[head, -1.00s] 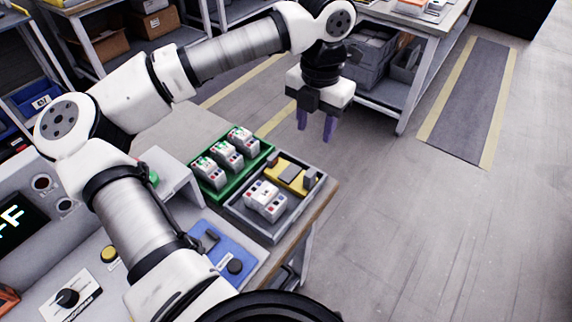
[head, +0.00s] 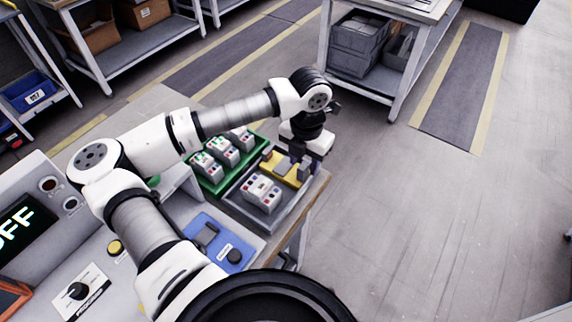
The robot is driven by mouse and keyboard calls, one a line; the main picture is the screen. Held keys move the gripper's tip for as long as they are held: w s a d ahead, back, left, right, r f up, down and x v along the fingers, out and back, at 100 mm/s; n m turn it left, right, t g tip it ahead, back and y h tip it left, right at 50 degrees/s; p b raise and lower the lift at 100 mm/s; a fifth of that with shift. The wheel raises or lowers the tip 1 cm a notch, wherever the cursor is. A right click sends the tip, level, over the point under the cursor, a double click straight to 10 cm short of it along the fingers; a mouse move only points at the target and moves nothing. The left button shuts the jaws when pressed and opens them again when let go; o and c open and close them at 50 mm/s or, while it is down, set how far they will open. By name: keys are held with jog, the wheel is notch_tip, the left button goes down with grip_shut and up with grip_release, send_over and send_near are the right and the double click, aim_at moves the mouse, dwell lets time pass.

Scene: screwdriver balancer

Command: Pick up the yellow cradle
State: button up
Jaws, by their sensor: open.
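The yellow cradle (head: 268,160) sits in the back part of a grey tray (head: 238,203) near the right edge of the workbench, with a dark grey block on it. My gripper (head: 304,160) is low over the right end of the cradle, its jaws open. One purple finger shows at its right side; the other finger is mostly hidden. I cannot tell whether the fingers touch the cradle or stand around it.
A white-grey module (head: 262,193) lies in the tray in front of the cradle. A blue panel (head: 222,243) lies nearer. The floor right of the bench is clear.

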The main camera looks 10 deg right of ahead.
grip_shut()
jog(key=shift+r, duration=0.1)
dwell(0.4)
